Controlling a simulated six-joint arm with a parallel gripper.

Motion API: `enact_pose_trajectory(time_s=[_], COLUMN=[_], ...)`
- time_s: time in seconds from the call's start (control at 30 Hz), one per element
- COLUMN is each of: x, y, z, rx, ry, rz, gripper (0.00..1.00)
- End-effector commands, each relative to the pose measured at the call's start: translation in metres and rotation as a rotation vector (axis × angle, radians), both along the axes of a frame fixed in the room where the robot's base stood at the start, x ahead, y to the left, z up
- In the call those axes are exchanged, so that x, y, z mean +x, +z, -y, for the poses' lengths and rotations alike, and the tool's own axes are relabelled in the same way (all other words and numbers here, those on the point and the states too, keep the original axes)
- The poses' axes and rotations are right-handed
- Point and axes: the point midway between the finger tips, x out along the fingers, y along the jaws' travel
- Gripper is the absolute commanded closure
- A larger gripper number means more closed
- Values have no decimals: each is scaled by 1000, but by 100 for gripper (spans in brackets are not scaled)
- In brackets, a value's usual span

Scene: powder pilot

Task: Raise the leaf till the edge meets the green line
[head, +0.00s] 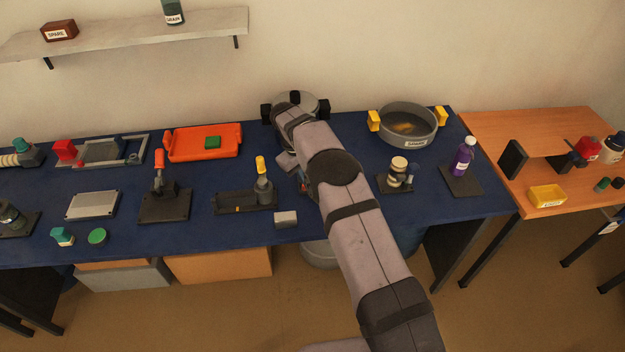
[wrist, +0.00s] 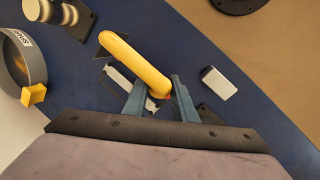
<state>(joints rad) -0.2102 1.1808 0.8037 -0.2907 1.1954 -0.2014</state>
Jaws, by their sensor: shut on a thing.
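In the wrist view, my gripper (wrist: 158,88) is shut on a rounded yellow bar (wrist: 126,55), its two blue fingers on either side of the bar's near end. The bar slants away to the upper left. Below it, a pale panel (wrist: 118,76) with dark parts around it is partly covered by the bar and a finger. I cannot tell for sure that this panel is the leaf. I cannot make out a green line in either view. In the head view, my arm hides the gripper and the held bar.
A white block (head: 286,218) lies near the table's front edge. A yellow-topped lever device (head: 262,188) stands left of my arm. Right of it are a jar (head: 398,170), a purple bottle (head: 463,158) and a grey pot (head: 407,128) with yellow handles. An orange tray (head: 203,142) lies further left.

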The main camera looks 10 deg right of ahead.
Motion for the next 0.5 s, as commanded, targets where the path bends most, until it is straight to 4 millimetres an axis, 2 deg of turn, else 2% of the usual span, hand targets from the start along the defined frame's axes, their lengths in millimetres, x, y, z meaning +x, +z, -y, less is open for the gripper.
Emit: enact_pose_trajectory(time_s=[0.23, 0.27, 0.33, 0.5], x=[1, 1, 1, 1], y=[2, 2, 2, 1], z=[0, 0, 0, 0], rx=[1, 1, 1, 1], ry=[3, 3, 2, 1], rz=[3, 3, 4, 1], gripper=[100, 73, 57, 57])
